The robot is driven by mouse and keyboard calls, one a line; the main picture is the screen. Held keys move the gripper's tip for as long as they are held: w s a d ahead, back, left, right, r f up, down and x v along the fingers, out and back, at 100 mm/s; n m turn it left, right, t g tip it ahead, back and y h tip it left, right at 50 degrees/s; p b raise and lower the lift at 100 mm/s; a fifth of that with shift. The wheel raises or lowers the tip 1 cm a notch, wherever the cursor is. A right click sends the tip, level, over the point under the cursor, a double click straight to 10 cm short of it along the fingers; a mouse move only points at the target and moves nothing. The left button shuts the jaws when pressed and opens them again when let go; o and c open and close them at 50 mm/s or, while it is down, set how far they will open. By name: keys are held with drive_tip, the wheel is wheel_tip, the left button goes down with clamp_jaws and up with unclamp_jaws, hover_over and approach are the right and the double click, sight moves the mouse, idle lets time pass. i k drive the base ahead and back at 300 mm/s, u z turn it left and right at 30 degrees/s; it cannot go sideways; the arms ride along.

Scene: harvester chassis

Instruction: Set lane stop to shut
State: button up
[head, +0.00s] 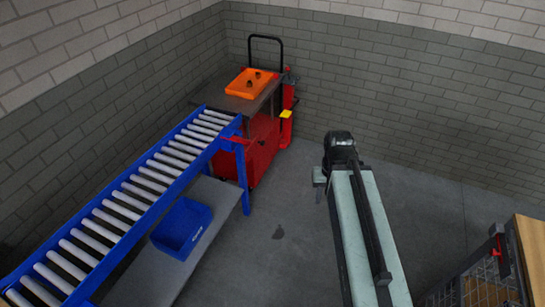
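No part is clearly recognisable as the lane stop. A blue roller lane (140,190) with pale rollers runs from the lower left to the middle of the head view. A small red piece (239,140) sits at the right side of its far end; its position is too small to read. My gripper (319,180) shows only in part beside the dark end of my arm, right of the lane and apart from it. Its fingers are mostly hidden, so I cannot tell whether it is open or holds anything.
A red cart (262,143) with an orange tray (250,83) stands beyond the lane. A red post with a yellow piece (286,114) stands beside it. A blue bin (182,227) sits on a grey shelf under the lane. A wood-topped bench (532,255) is at right.

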sight(254, 145)
drive_tip(key=u, duration=1.25)
drive_tip(key=i, duration=1)
drive_tip(key=z, duration=0.05)
